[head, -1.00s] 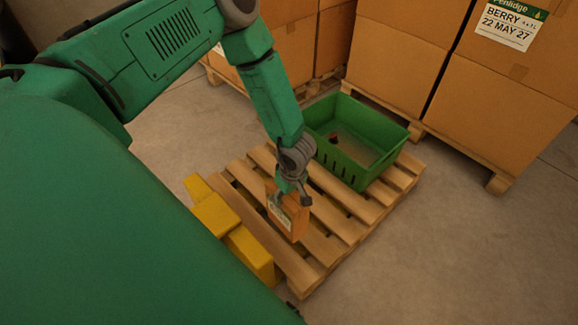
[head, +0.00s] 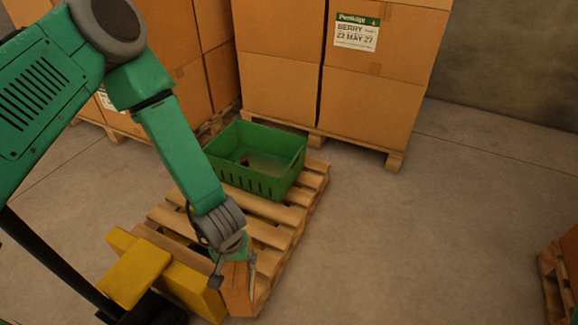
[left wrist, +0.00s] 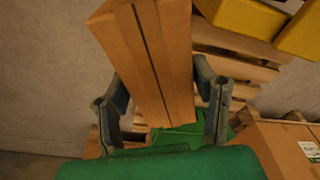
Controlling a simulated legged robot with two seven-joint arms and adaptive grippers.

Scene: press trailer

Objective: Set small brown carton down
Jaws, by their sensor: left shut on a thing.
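My left gripper (head: 234,272) is shut on the small brown carton (head: 237,292), one finger on each side of it. In the head view the carton shows over the near end of the wooden pallet (head: 268,234); I cannot tell whether it touches the slats. In the left wrist view the carton (left wrist: 150,50) stands between both fingers of the left gripper (left wrist: 163,95), with a dark seam along its face. My right gripper is not in view.
A green crate (head: 282,178) with a small dark item inside stands at the pallet's far end. Yellow blocks (head: 135,275) lie along the pallet's left side. Large stacked cartons (head: 370,105) stand behind. The floor to the right is clear, up to another pallet (head: 556,285).

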